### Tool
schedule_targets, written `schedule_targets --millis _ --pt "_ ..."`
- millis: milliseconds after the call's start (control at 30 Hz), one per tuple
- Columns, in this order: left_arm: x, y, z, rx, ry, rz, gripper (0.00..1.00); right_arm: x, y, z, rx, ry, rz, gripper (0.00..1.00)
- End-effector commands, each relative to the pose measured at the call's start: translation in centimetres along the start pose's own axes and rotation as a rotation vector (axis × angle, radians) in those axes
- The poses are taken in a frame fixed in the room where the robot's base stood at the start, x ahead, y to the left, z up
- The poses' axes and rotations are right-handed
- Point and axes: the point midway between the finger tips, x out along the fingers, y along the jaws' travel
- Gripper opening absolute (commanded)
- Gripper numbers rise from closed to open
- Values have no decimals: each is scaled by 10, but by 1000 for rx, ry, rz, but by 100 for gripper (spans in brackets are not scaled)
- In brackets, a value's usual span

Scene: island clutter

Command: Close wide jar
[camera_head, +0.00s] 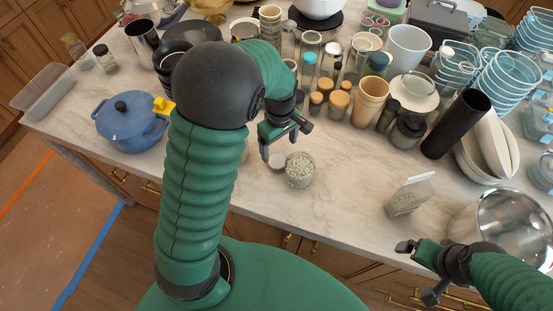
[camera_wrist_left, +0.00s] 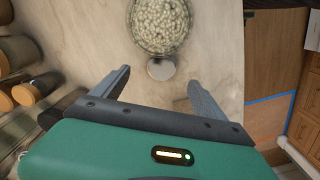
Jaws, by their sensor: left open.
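The wide jar (camera_head: 299,171) is clear glass filled with small pale beads or beans. It stands near the front edge of the island and shows at the top of the left wrist view (camera_wrist_left: 160,24). A round grey lid-like disc (camera_head: 276,160) lies beside its left side; in the left wrist view the disc (camera_wrist_left: 161,69) borders the jar. My left gripper (camera_head: 285,142) is open above and just behind the disc, its two fingers (camera_wrist_left: 160,80) apart with nothing held between them. My right gripper (camera_head: 418,272) is at the front right, fingers apart and empty, away from the jar.
A blue pot (camera_head: 131,122) stands at the left. Several wooden-lidded jars (camera_head: 338,103) crowd behind the jar. The counter (camera_head: 345,165) right of the jar is clear.

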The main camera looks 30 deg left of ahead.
Motion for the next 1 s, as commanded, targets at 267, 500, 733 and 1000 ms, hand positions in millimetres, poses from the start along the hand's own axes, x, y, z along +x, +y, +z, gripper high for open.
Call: schedule_targets --millis 267,500,733,1000 --pt "24 1 0 1 0 1 83 0 0 0 1 0 0 96" --pt "25 0 -1 0 -1 0 83 -1 0 0 1 0 0 96" --pt "59 -5 -4 -1 -3 -4 83 -7 0 -2 0 0 0 96" --pt "76 -3 -4 0 -1 2 83 -7 0 -2 0 0 0 96"
